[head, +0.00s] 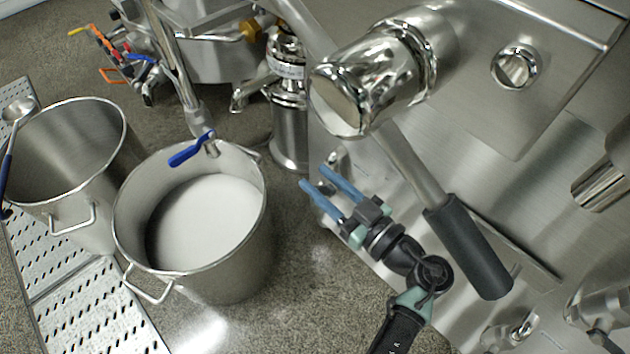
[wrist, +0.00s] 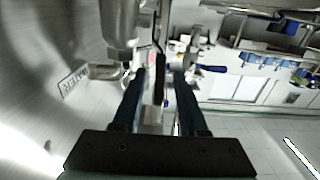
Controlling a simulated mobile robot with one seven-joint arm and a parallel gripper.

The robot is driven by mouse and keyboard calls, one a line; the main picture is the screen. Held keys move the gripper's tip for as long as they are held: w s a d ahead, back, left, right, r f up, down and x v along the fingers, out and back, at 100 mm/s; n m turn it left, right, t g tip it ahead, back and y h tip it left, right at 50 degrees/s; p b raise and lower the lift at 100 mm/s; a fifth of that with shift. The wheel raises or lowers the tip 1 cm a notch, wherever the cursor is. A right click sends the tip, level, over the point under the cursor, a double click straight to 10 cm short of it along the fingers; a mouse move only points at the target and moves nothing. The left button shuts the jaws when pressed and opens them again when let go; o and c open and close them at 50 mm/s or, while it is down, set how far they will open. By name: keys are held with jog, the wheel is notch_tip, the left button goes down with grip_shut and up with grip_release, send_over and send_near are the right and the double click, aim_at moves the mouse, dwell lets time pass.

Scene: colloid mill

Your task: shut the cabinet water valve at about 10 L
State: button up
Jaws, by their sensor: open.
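My gripper (head: 314,175) is open, its two blue fingers apart beside the steel cabinet's edge, to the right of the filled pot. In the wrist view the fingers (wrist: 160,72) reach forward with a dark narrow bar showing between them; I cannot tell whether it touches either finger. A panel label reading WATER (wrist: 73,82) is to their left. A chrome fitting (wrist: 121,28) hangs just beyond it. In the head view a small chrome fitting (head: 335,159) shows by the fingertips, partly hidden. I cannot make out the water valve's handle position or a litre reading.
A steel pot (head: 243,262) holds white contents, with a blue-handled valve (head: 190,150) over its rim. An empty-looking pot (head: 98,110) stands left. A chrome housing (head: 350,85) with a black-gripped lever (head: 470,245) lies above and right of my gripper. Speckled floor shows between pot and cabinet.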

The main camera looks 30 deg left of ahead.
jog(key=shift+b+x, duration=0.3)
jog(key=shift+x, duration=0.75)
grip_shut()
jog(key=shift+d, duration=0.1)
dwell(0.6)
